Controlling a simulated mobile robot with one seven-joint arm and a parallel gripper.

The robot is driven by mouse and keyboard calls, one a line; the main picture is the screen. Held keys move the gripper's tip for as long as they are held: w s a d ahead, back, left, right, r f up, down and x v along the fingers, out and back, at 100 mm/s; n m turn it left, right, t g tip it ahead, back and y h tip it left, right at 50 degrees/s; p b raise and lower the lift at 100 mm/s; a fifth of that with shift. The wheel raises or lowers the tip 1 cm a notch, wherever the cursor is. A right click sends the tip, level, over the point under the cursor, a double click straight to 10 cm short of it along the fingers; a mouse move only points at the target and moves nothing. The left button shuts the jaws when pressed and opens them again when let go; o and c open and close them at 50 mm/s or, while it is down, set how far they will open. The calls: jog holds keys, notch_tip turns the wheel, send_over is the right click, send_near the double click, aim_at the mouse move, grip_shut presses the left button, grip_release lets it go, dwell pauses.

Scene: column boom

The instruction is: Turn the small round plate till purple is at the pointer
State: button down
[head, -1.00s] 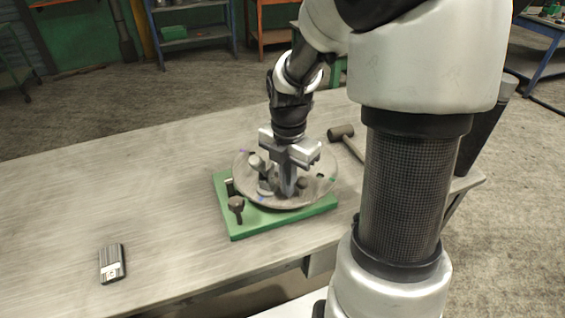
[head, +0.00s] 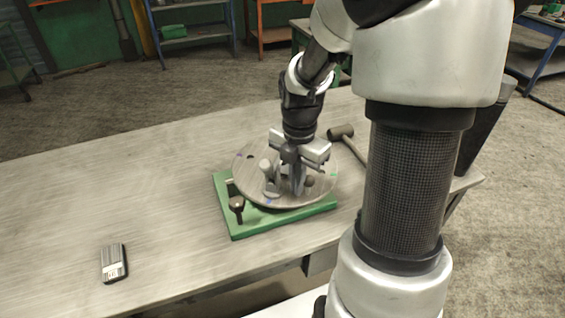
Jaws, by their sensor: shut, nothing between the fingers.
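The round grey plate (head: 305,199) sits flat on a green base (head: 240,228) on the table. It carries small coloured marks: a blue one (head: 268,202) at the near edge and a green one (head: 333,174) at the right. Upright grey pieces (head: 266,168) stand on the plate. My gripper (head: 297,188) is shut, pointing down over the plate among these pieces; I cannot tell if it touches one. A small pale piece (head: 230,182) at the left rim may be the pointer.
A mallet (head: 342,133) lies behind the plate to the right. A black and silver box (head: 113,263) lies at the front left.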

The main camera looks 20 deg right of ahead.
aim_at(310, 178)
jog(key=shift+s+d, duration=0.1)
jog(key=shift+d, duration=0.6)
jog(key=shift+d+p, duration=0.1)
jog(key=shift+p, duration=0.25)
jog(key=shift+d, duration=0.75)
jog(key=shift+d+p, duration=0.1)
jog(key=shift+p, duration=0.2)
jog(key=shift+d+p, duration=0.3)
jog(key=shift+d, duration=0.5)
jog(key=shift+w+d, duration=0.1)
jog(key=shift+w, duration=0.1)
jog(key=shift+w+d+p, duration=0.25)
jog(key=shift+d+p, duration=0.1)
jog(key=shift+d, duration=0.55)
